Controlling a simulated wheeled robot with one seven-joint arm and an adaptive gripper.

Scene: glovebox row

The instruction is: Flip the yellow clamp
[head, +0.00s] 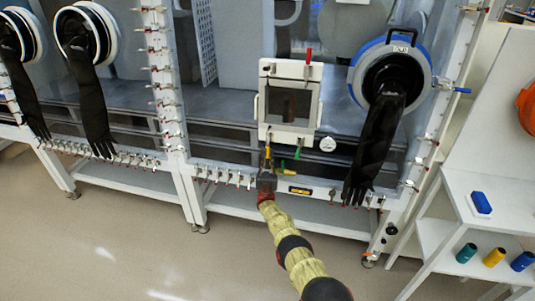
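The yellow clamp (268,152) shows as a small yellow handle under the lower left corner of a white-framed square hatch (262,104) on the glovebox front. My gripper (267,168) is pointed up at the clamp from below, its fingertips at or very close to the yellow handle. The fingers and the clamp's lower part overlap here, so I cannot tell whether they touch or whether the gripper is open or shut.
A green clamp handle (298,149) hangs close to the right of the gripper, and a red one (308,57) stands upright atop the hatch. A black glove (374,150) hangs further right. A white shelf (490,190) stands at the right. The floor (130,235) at left is clear.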

